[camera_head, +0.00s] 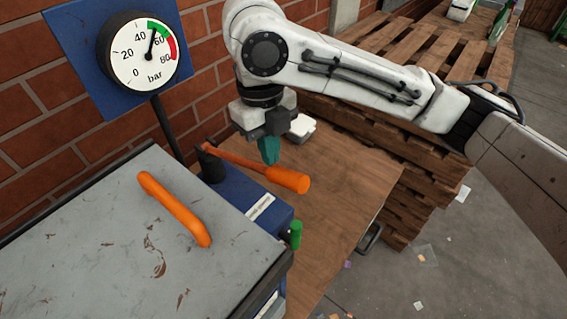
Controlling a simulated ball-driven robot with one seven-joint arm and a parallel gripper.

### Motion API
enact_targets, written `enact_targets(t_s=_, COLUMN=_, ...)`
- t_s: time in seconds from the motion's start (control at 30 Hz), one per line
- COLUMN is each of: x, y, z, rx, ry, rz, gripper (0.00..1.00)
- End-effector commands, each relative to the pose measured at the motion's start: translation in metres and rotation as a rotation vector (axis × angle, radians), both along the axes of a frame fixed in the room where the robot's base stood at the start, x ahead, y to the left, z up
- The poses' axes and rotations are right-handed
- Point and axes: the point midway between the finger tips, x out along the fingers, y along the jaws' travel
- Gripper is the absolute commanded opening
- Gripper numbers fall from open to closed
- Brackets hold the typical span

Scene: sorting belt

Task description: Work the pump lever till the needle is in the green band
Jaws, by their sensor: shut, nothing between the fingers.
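The pressure gauge (135,70) has a white face marked in bar and hangs on a blue plate at the upper left. Its needle (152,42) points up and slightly right, between 40 and 60, at the lower end of the green band (159,30). The orange pump lever (245,163) slopes down to the right from a dark pivot on the blue pump body (235,194), ending in a thick grip. My gripper (269,158) has teal fingers, shut and empty, pointing down just behind the lever. I cannot tell whether they touch it.
A grey metal lid (120,240) with an orange handle (175,210) fills the lower left. A green knob (295,234) sits on the pump's front. A small white object (301,128) lies behind my gripper. Wooden pallets (400,190) stand right of the wooden bench (335,200); a brick wall is behind.

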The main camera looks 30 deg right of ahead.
Motion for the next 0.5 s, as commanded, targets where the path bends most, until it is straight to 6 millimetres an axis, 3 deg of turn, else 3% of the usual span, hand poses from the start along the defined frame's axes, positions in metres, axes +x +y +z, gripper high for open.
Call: enact_targets(t_s=0.5, x=0.009, y=0.001, z=0.088, rx=-0.002, ry=-0.002, rz=0.0, gripper=0.0)
